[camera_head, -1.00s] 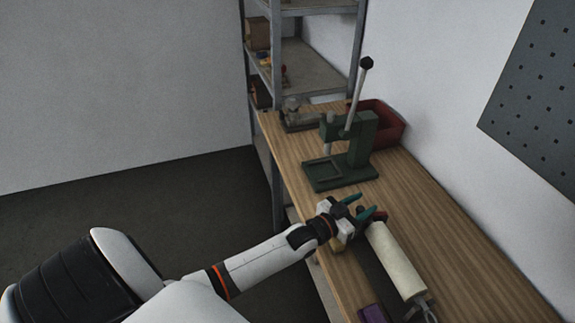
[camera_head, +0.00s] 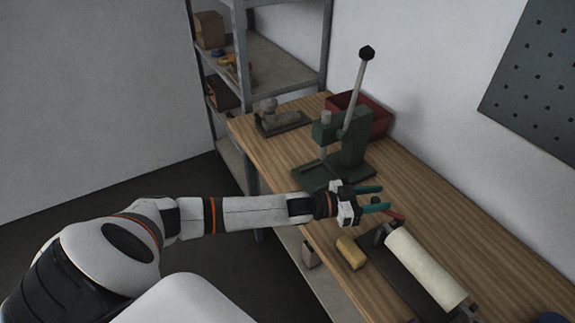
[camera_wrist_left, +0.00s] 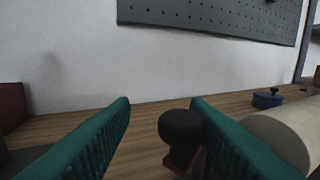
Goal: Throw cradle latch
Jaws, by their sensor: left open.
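A cream roller (camera_head: 425,268) lies in a cradle with a dark base (camera_head: 386,262) on the wooden bench. A red latch lever (camera_head: 396,214) stands at the cradle's far end; it also shows in the left wrist view as a red stem (camera_wrist_left: 181,161) under a black knob (camera_wrist_left: 181,127). My left gripper (camera_head: 383,198) has teal fingers, open and empty, just above the bench beside the lever. In the left wrist view, the knob shows between the open fingers (camera_wrist_left: 161,104), close to the right finger. Whether they touch cannot be told. My right gripper is not in view.
A green lever press (camera_head: 345,155) stands behind my left gripper, with a red bin (camera_head: 378,122) beyond it. A yellow block (camera_head: 351,253) lies left of the cradle. A blue object (camera_wrist_left: 267,99) sits past the roller. The bench right of the gripper is clear.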

